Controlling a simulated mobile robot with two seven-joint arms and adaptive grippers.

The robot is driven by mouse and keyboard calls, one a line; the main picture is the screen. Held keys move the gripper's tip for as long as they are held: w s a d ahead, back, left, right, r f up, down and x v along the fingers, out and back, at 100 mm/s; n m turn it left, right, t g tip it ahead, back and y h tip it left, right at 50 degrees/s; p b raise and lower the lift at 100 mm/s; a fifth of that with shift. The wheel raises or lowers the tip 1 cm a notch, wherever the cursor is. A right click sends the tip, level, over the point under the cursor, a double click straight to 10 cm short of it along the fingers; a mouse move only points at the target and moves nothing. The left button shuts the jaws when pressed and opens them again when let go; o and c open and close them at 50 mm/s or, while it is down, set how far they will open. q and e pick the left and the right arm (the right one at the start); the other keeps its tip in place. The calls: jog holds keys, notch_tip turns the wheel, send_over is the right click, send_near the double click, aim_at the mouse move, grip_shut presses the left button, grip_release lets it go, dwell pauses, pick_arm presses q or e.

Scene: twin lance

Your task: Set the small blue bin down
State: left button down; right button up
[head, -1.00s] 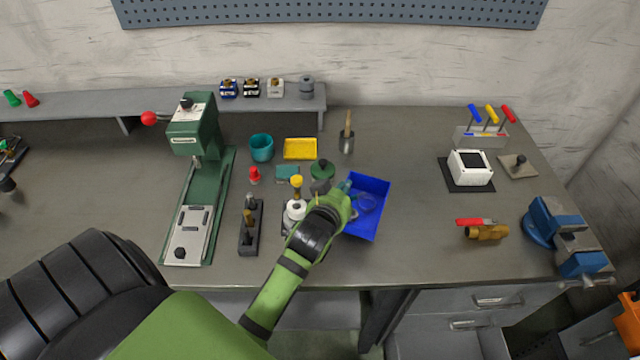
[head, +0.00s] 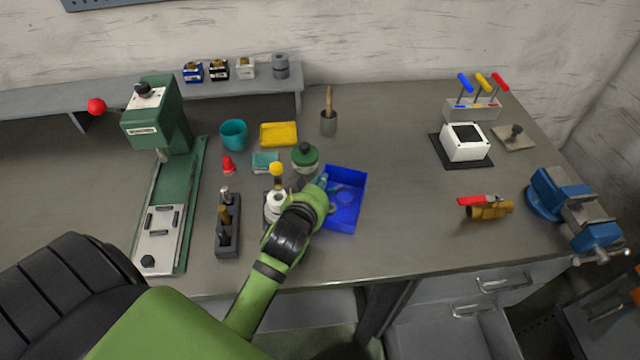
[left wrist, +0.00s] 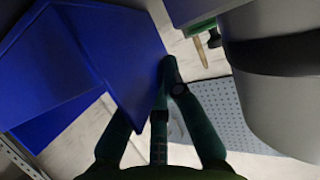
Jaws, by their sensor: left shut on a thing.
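The small blue bin (head: 352,217) is at the middle of the workbench (head: 420,240) in the head view, open side up, just right of my left gripper. My left gripper (head: 323,184) is shut on the bin's left wall. The left wrist view shows the bin (left wrist: 105,55) large at the left, with my dark green fingers (left wrist: 165,75) at its edge. I cannot tell whether the bin's underside touches the bench. My forearm hides part of the bench left of the bin. My right gripper is not in view.
Left of the bin stand a green-lidded pot (head: 305,158), a white bottle with a yellow top (head: 277,200) and a dark tool block (head: 228,235). Bench right of the bin is clear up to the brass valve (head: 487,208).

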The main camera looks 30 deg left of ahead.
pick_arm(q)
jog(key=shift+s+d, duration=0.1)
jog(key=shift+s, duration=0.05)
jog(key=c, duration=1.4)
grip_release()
jog(key=shift+f, duration=0.1)
